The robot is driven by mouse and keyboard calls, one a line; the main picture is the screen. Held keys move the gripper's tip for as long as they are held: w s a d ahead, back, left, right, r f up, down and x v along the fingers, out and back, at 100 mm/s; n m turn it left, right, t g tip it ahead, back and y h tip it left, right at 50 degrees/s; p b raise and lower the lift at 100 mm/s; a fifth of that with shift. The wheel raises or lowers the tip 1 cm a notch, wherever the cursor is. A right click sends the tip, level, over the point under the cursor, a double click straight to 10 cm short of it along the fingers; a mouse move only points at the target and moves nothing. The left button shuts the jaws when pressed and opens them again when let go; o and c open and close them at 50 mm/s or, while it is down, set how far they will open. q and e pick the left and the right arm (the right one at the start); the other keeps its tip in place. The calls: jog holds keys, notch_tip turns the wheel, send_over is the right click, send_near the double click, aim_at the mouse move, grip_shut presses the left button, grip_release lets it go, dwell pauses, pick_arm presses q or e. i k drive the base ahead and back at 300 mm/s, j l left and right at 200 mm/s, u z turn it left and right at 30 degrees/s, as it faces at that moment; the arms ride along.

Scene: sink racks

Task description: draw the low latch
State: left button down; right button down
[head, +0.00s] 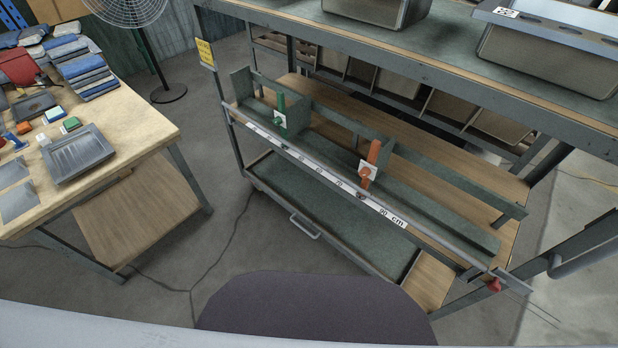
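A grey metal rack carries a rail with a white centimetre scale (340,184) along its near edge. A green upright handle (281,112) with a pale knob stands toward the left end of the rail. An orange upright handle (371,160), slightly tilted, with a pale knob stands further right. A small red part (494,285) sits low at the rail's right end. I cannot tell which of these is the low latch. Neither of my grippers is in view.
A workbench (150,135) with blue and red packs, a grey tray (78,155) and small parts stands at left. A fan (127,10) stands behind it. Metal bins (540,55) sit on the upper shelf. A lower green shelf (310,215) is empty. Floor between is clear except cables.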

aim_at(493, 286)
jog(key=z, duration=1.95)
